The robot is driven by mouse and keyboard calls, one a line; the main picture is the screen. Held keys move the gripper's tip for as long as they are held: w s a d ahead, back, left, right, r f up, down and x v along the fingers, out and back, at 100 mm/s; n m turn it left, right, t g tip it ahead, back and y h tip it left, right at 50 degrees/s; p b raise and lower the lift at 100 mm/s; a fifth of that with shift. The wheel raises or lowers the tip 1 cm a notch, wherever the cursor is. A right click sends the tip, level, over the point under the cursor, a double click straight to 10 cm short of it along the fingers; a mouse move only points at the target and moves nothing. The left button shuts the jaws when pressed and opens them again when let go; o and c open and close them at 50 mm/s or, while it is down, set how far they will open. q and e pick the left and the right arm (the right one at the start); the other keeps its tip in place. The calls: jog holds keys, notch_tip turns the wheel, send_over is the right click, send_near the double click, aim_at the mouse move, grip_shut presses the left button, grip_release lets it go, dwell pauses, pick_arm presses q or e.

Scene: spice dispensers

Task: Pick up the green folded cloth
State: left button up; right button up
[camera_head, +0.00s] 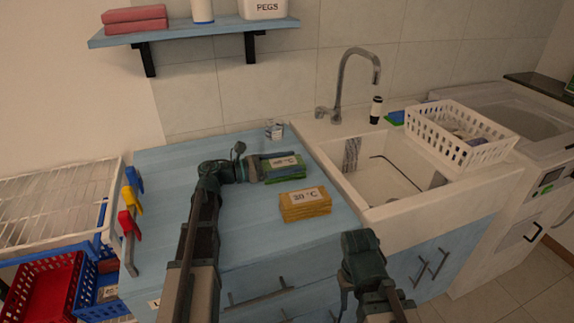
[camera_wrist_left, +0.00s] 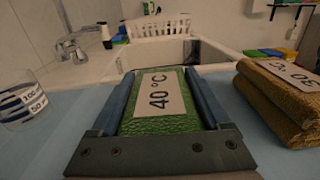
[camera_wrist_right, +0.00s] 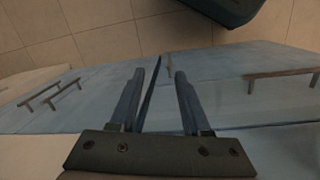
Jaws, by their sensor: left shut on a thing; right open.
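The green folded cloth (camera_head: 285,177) with a "40 °C" label lies on the blue worktop near the sink. In the left wrist view the green cloth (camera_wrist_left: 160,118) sits between the two fingers. My left gripper (camera_head: 280,167) is shut on it, with one finger along each side. I cannot tell whether the cloth is lifted off the worktop. My right gripper (camera_head: 362,262) is in front of the blue cabinet, and in its wrist view the right gripper (camera_wrist_right: 158,95) is open and empty.
A yellow-brown folded cloth (camera_head: 305,205) labelled "30 °C" lies just in front of the green one. A glass beaker (camera_head: 275,129) stands behind. The sink (camera_head: 385,170) is to the right, with a white basket (camera_head: 460,135). Colored clips (camera_head: 130,200) line the worktop's left edge.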

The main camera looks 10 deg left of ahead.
aim_at(289, 161)
pick_arm(q)
notch_tip(289, 161, up, 10)
jog(key=p, duration=1)
jog(key=shift+r, duration=0.1)
